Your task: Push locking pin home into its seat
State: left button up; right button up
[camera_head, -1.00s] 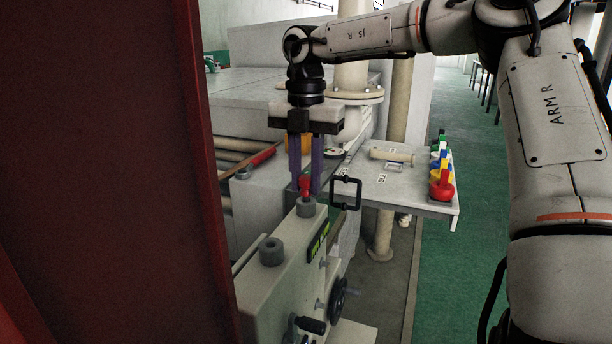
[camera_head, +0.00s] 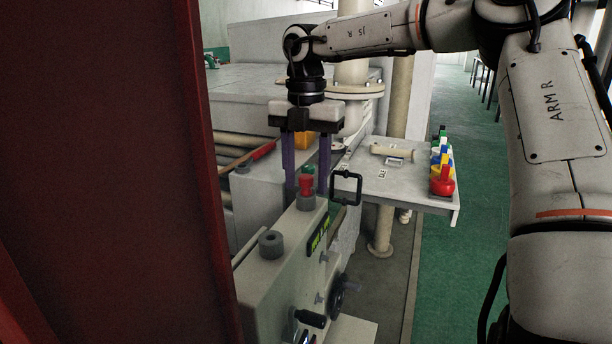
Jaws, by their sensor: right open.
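The locking pin (camera_head: 306,185) appears as a small red piece with a green top. It stands upright at a grey collar (camera_head: 306,203) on the far end of the beige machine housing (camera_head: 285,280). How deep it sits in the collar is not clear. My right gripper (camera_head: 306,190) points down over it, open, with one purple finger on each side of the pin and visible gaps between. A second grey collar (camera_head: 271,246) stands nearer on the same housing. My left gripper is not in view.
A dark red panel (camera_head: 110,170) blocks the left side.

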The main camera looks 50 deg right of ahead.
notch_tip(320, 180, up, 10)
dwell(0.5)
dwell(0.4)
